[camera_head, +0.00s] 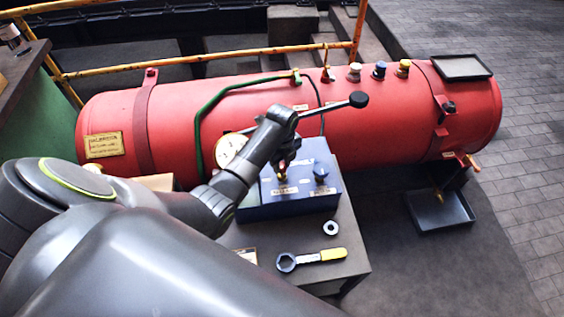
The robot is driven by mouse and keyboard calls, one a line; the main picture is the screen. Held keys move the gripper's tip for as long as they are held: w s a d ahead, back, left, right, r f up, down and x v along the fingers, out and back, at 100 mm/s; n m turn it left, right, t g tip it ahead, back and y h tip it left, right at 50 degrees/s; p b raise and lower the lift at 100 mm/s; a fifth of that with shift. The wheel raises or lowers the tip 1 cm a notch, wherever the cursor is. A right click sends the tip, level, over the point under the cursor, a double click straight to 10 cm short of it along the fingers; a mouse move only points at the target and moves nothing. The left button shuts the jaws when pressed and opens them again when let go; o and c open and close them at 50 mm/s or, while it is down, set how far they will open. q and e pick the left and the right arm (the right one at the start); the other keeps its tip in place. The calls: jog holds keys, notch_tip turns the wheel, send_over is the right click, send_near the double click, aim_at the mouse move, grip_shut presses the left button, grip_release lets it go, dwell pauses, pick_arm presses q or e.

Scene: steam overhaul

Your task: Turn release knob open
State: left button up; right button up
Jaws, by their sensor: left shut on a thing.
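A blue control box (298,207) stands on a grey table. A brass and red knob (282,176) sits on its top at the left, above a small label plate that I cannot read clearly. My left gripper (284,163) reaches down over this knob from above and is shut on it; the fingers hide part of it. A dark blue knob (320,174) stands to the right on the same box, apart from the gripper, with its own label plate. My right gripper is not in view.
A large red cylinder (235,105) lies behind the box, with a round gauge (230,150) and a black-knobbed lever (357,99) close to my arm. A yellow-handled wrench (320,256) and a metal ring (331,228) lie on the table (345,240) in front.

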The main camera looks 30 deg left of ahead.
aim_at(282, 164)
pick_arm(q)
jog(key=shift+r+n+p, duration=0.3)
jog(key=shift+n+p, duration=0.5)
jog(key=shift+p, duration=0.3)
jog(key=shift+f+n+p, duration=0.2)
jog(key=shift+n+p, duration=0.3)
jog(key=shift+n, duration=0.2)
jog(key=o, duration=1)
jog(key=shift+c, duration=0.2)
notch_tip(282, 164, up, 17)
jog(key=p, duration=0.2)
jog(key=shift+r+p, duration=0.15)
jog(key=shift+p, duration=0.25)
